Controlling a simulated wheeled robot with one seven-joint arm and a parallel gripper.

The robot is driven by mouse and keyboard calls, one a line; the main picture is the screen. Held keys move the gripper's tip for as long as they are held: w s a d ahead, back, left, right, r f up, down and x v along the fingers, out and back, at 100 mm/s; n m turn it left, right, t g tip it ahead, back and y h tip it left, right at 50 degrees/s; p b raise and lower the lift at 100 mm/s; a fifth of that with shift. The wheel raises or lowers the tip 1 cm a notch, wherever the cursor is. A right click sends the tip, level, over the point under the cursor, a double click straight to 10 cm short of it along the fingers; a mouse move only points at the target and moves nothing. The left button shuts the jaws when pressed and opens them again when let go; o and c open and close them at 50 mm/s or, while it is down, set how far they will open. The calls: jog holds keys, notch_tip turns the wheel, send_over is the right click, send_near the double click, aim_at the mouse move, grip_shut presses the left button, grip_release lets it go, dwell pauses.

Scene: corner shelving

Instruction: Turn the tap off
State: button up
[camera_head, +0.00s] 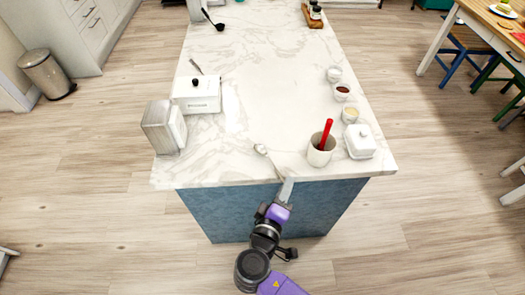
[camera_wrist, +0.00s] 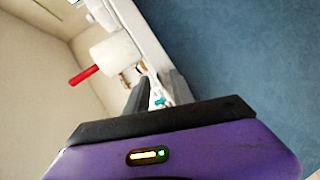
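No tap can be made out in either view. My gripper (camera_head: 286,186) is at the near edge of a marble-topped island, in front of its blue end panel, with the fingertips by the countertop edge. In the wrist view my gripper (camera_wrist: 153,78) shows two dark fingers with a gap between them and nothing held. Bits of the background, one of them teal, show through the gap.
The island top (camera_head: 270,70) carries a spoon (camera_head: 265,153), a white cup with a red utensil (camera_head: 323,145), a butter dish (camera_head: 360,142), small bowls, a white box (camera_head: 197,95) and a metal toaster-like item (camera_head: 164,128). A bin (camera_head: 44,73) stands left.

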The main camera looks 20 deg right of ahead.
grip_shut()
dwell(1.4)
